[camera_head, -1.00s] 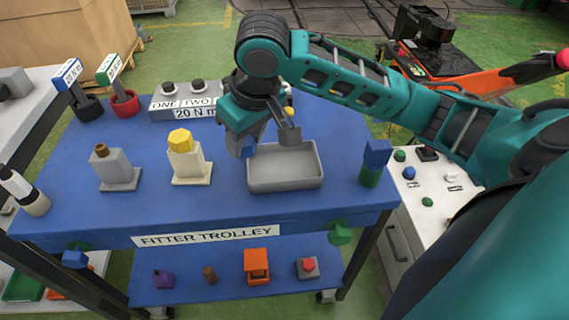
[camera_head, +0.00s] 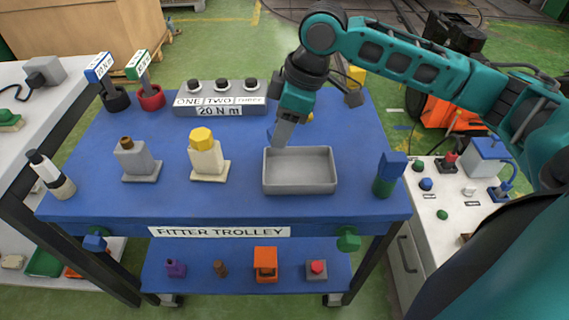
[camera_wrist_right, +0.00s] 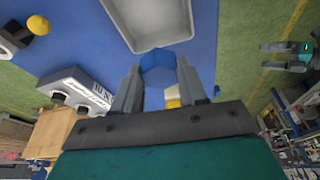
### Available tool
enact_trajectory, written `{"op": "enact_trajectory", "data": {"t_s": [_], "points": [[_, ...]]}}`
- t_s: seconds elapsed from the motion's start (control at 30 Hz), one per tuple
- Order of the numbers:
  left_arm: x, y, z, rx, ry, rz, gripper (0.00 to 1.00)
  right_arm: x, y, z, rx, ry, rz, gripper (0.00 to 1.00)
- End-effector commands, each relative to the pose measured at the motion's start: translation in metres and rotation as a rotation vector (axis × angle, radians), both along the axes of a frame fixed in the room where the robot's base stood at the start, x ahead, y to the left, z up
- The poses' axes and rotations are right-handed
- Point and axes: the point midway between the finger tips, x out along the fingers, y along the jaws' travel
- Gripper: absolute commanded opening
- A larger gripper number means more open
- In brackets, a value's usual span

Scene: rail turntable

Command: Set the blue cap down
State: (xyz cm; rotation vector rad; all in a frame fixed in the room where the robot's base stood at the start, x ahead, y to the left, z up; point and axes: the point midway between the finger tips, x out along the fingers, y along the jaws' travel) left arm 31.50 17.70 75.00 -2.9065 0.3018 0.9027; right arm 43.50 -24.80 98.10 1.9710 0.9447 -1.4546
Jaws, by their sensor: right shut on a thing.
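My right gripper (camera_head: 281,138) points down just behind the back left edge of the grey tray (camera_head: 299,187) on the blue trolley top. In the right wrist view, its two fingers (camera_wrist_right: 159,68) are shut on the blue cap (camera_wrist_right: 158,59). In the head view, only a sliver of the cap (camera_head: 271,132) shows beside the fingers, against the similarly blue trolley top. I cannot tell whether the cap touches the surface. My left gripper is in neither current view.
To the left are a yellow-capped block (camera_head: 208,160) and a grey block with a brown top (camera_head: 137,160). A blue-and-green piece (camera_head: 388,174) stands at the right edge.

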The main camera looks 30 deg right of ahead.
Motion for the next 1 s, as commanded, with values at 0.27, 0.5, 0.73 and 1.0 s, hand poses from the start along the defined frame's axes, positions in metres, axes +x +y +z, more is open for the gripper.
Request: {"op": "enact_trajectory", "data": {"t_s": [0.27, 0.5, 0.73, 1.0], "points": [[0.0, 0.0, -0.009, 0.0, 0.001, 0.0, 0.98, 0.0, 0.0, -0.05, 0.0, -0.001, -0.001, 0.05], [0.0, 0.0, -0.013, 0.0, 0.001, 0.0, 0.98, -0.001, 0.0, -0.071, 0.0, 0.001, 0.0, 0.05], [0.0, 0.0, -0.017, 0.0, 0.001, 0.0, 0.98, 0.0, 0.0, -0.097, -0.001, -0.002, 0.0, 0.05], [0.0, 0.0, -0.016, 0.0, 0.001, 0.0, 0.98, 0.0, 0.0, -0.097, -0.001, -0.001, 0.0, 0.05]]}}
